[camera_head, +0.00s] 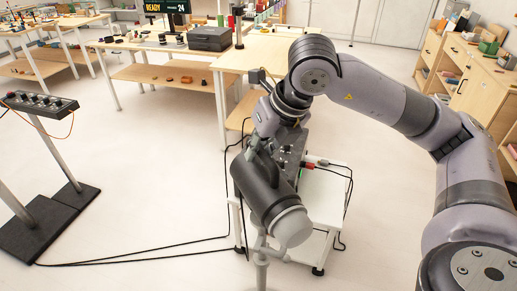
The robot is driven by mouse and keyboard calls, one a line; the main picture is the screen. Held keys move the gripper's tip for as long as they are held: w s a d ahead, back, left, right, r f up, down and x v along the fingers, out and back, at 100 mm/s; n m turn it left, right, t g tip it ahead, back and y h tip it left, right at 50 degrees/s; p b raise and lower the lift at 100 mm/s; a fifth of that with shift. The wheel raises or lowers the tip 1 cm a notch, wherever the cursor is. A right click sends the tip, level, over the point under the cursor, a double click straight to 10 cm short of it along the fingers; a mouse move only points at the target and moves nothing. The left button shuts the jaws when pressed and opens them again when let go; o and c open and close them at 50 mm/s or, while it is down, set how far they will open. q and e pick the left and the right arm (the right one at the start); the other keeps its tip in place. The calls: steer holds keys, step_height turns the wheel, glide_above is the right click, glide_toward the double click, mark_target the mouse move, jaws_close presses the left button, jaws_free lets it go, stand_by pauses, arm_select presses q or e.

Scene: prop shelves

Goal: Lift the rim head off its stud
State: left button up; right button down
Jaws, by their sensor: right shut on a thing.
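The rim head (262,190) is a dark grey cylindrical lamp with a pale round front. It is tilted, with its front facing down and to the right. A grey stand (261,264) rises below it from the bottom of the picture. The head hides the stud, so I cannot tell whether the two touch. My right arm comes in from the right, and my right gripper (266,130) is at the upper back of the head, shut on it. The fingertips are partly hidden by the head and wrist. My left gripper is not in view.
Black cables run across the floor. A control panel on a stand (40,102) is at left. Workbenches (160,75) stand behind; open floor lies left of centre.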

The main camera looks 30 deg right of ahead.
stand_by(0.7)
steer(key=c, duration=2.2)
jaws_free()
jaws_close()
steer(key=shift+w+r, duration=0.15)
steer(key=shift+r, duration=0.15)
steer(key=shift+r, duration=0.35)
steer(key=shift+r, duration=0.2)
